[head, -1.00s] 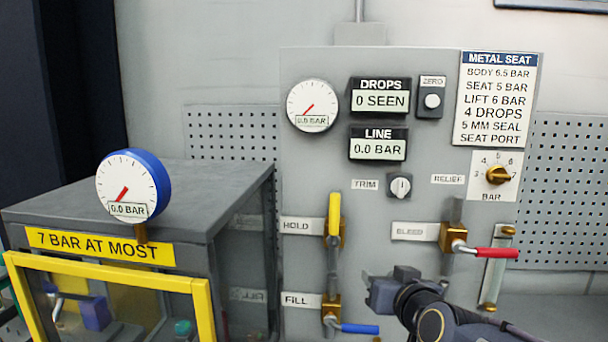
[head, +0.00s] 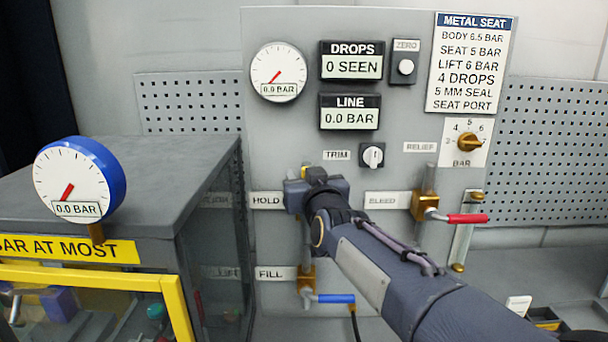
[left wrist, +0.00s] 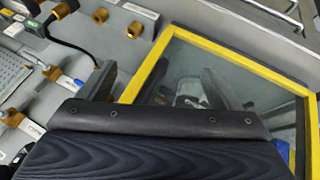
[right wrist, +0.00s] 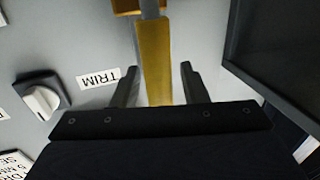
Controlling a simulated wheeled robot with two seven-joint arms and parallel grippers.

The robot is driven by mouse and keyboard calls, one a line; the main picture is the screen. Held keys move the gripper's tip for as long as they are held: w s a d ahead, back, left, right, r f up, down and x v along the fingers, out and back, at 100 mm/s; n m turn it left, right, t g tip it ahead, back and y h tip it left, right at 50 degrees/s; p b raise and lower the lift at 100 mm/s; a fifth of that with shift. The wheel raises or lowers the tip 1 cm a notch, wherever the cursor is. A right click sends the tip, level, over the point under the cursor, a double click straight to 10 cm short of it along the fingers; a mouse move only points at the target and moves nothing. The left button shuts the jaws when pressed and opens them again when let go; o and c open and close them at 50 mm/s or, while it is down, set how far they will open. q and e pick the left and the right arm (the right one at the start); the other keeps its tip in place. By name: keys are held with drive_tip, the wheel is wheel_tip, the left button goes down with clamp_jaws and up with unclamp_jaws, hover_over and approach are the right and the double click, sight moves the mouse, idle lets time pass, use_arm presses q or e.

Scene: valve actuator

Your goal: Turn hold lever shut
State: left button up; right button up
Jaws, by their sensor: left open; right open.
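The yellow hold lever (right wrist: 154,62) points along the pipe between the two fingers of my right gripper (right wrist: 158,72) in the right wrist view. The fingers are open, with a visible gap on each side of the lever. In the head view my right gripper (head: 312,188) covers most of the lever and its valve, beside the HOLD label (head: 267,200). My left gripper (left wrist: 158,84) is open and empty in the left wrist view, in front of a yellow-framed clear panel (left wrist: 190,38). It is out of the head view.
The blue fill lever (head: 335,298) lies below my right gripper. The red bleed lever (head: 467,218) is to its right. The trim knob (head: 373,155) sits just above right. The LINE display (head: 349,111) reads 0.0 BAR. A grey cabinet (head: 120,172) stands at left.

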drive_tip(key=shift+w, duration=0.2)
clamp_jaws()
drive_tip(key=shift+f, duration=0.1)
